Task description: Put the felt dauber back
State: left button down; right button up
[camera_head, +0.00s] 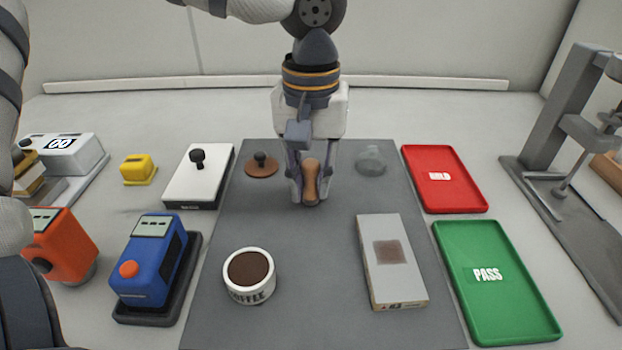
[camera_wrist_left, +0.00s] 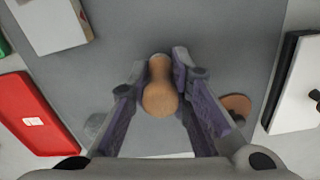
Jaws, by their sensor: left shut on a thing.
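A tan wooden piece, which looks like the felt dauber (camera_head: 311,182), is between the fingers of my left gripper (camera_head: 308,190) in the head view. The left wrist view also shows this dauber (camera_wrist_left: 160,90), rounded and narrowed at its middle, with the fingers of the left gripper (camera_wrist_left: 165,85) shut on its sides. No felt face can be made out. The gripper points down over the middle of the grey mat (camera_head: 300,240); whether the dauber touches the mat is unclear. My right gripper is not in view.
On the mat are a brown knobbed disc (camera_head: 261,167), a clear glass piece (camera_head: 371,160), a cup of brown stuff (camera_head: 248,275) and a grey block (camera_head: 392,275). Red (camera_head: 445,202) and green (camera_head: 510,330) trays lie right. A white box (camera_head: 190,180) and blue device (camera_head: 150,270) stand left.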

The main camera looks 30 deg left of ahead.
aim_at(311, 164)
pick_arm(q)
jog(key=shift+f, duration=0.15)
jog(key=shift+f, duration=0.1)
jog(key=c, duration=1.5)
grip_release()
jog(key=shift+f, duration=0.1)
jog(key=shift+o, duration=0.2)
notch_tip(311, 164, up, 12)
jog(key=shift+r, duration=0.2)
